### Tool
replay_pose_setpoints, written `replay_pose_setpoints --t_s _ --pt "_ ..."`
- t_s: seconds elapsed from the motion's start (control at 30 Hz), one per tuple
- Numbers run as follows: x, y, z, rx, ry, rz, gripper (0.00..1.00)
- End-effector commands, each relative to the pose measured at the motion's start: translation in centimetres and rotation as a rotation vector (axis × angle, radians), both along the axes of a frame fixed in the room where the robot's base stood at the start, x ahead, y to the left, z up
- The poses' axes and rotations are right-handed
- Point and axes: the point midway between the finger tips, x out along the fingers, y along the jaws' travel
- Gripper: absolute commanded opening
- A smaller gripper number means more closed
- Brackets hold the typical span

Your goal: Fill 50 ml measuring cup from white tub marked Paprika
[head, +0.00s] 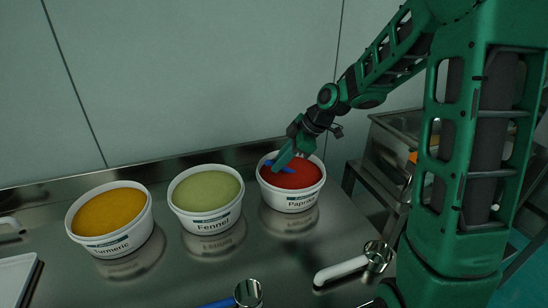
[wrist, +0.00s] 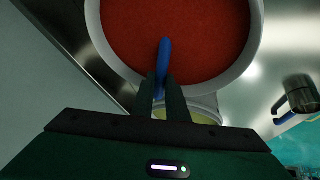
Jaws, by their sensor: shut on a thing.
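The white tub marked Paprika (head: 291,204) stands on the steel counter, full of red powder. It fills the top of the wrist view (wrist: 257,40). My gripper (head: 284,160) reaches over the tub's back left rim, pointing down into it. Its fingers (wrist: 166,88) are shut on a blue handle (wrist: 164,58), which also shows against the red powder in the head view (head: 280,169). The handle's far end meets the red powder. No cup bowl shows on it, and I cannot read any size mark.
White tubs marked Fennel (head: 212,225) and Turmeric (head: 113,244) stand in a row to the left. A metal cup with a white handle (head: 340,270) and one with a blue handle (head: 218,303) lie in front. The wall is close behind.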

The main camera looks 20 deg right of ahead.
Motion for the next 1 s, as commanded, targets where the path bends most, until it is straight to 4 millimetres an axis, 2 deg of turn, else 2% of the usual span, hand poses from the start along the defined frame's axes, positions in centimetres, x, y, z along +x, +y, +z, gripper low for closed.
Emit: replay_pose_setpoints --t_s 0.5,1.0 --pt "0.7 3.0 1.8 -0.278 0.073 0.014 0.00" --pt "1.0 4.1 4.0 -0.509 0.141 0.010 0.00"
